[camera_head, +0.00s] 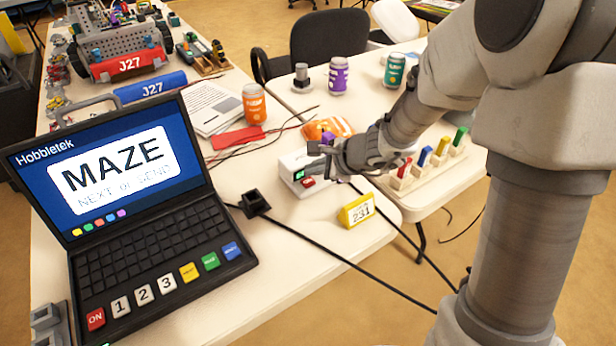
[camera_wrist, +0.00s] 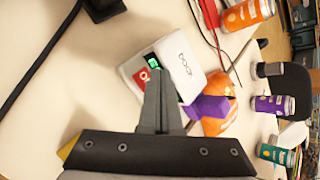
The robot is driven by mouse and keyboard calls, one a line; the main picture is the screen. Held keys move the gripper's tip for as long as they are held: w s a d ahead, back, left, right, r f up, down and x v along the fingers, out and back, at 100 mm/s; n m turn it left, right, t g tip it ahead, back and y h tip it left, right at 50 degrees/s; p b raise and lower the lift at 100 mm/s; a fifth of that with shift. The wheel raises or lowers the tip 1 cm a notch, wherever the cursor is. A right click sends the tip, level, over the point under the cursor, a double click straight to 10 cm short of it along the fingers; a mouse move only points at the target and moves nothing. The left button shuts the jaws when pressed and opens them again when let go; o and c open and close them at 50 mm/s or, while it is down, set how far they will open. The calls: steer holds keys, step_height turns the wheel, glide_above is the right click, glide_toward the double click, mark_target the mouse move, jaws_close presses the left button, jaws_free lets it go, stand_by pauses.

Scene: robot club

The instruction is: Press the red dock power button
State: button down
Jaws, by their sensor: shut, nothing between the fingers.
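The dock is a small white box (camera_head: 291,163) on the table near the picture's middle. Its red power button (camera_head: 308,182) is on the front, beside a small green display (camera_head: 299,175). My gripper (camera_head: 322,163) is at the dock, reaching in from the right with its fingers together and empty. In the wrist view the dock (camera_wrist: 182,67) lies beyond my closed fingers (camera_wrist: 157,72). Their tips overlap the dock just right of the red button (camera_wrist: 141,77) and below the green display (camera_wrist: 153,62). I cannot tell whether they touch the dock.
An orange-and-purple object (camera_head: 330,128) sits right behind the dock. A yellow sign (camera_head: 356,210) stands in front, and a black block with cables (camera_head: 255,203) to the left. A laptop (camera_head: 150,200) fills the left. A block rack (camera_head: 425,168) stands right.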

mark_target(313, 184)
steer(key=shift+r, duration=0.1)
step_height(313, 184, up, 6)
steer(key=p, duration=0.4)
steer(key=shift+p, duration=0.4)
stand_by(0.3)
steer(key=s+d+r+n+g, duration=0.1)
steer(key=s+r+n, duration=1)
steer(key=s, duration=0.1)
steer(key=s+d+r+n+h, duration=0.4)
steer(key=s+d+n+h, duration=0.25)
steer(key=s+d, duration=0.55)
step_height(313, 184, up, 14)
steer(key=p, duration=1.4)
steer(key=shift+s, duration=0.2)
